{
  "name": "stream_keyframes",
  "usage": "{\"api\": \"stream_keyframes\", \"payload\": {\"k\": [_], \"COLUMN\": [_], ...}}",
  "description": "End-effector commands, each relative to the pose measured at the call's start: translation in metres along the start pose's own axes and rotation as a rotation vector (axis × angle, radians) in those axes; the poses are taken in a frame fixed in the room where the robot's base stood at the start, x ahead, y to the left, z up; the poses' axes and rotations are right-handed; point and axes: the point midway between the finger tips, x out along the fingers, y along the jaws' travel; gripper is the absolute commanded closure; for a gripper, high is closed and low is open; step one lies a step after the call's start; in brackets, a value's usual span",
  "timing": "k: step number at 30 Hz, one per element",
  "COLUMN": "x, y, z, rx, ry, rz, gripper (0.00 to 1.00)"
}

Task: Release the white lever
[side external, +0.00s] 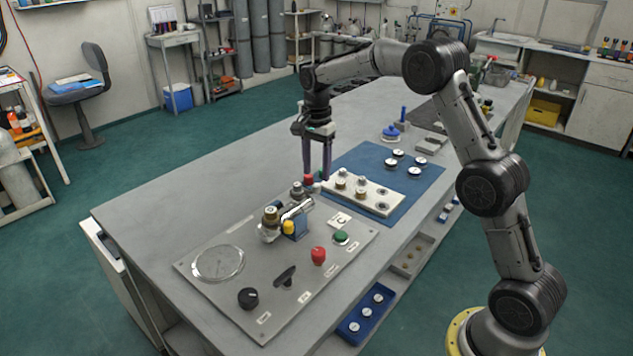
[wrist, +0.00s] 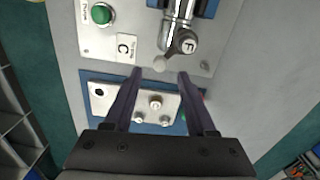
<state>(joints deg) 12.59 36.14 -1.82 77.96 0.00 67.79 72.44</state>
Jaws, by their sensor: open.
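In the side view my gripper (side external: 316,179) points straight down at the far end of the panel's valve assembly (side external: 285,222). There the knob is small and partly hidden by the fingers, so contact cannot be told.
The grey panel (side external: 215,285) carries a round gauge (side external: 218,263), a black knob (side external: 248,298), a red knob (side external: 318,255) and a green button (side external: 341,237). A pale block with fittings (side external: 362,196) lies on a blue mat (side external: 425,172) close to my fingers. The table's left part is clear.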

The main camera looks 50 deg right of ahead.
Motion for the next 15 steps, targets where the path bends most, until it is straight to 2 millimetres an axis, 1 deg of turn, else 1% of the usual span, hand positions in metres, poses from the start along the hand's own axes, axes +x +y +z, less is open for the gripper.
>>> {"api": "stream_keyframes", "payload": {"k": [1,6,10,15], "x": [0.009,0.032,0.04,0.044], "y": [0.001,0.0,0.0,0.0], "z": [0.0,0.0,0.0,0.0], "rx": [0.0,0.0,0.0,0.0], "ry": [-0.001,0.0,0.0,0.0], "rz": [0.004,0.001,0.0,-0.001], "gripper": [0.44,0.44,0.44,0.44]}}
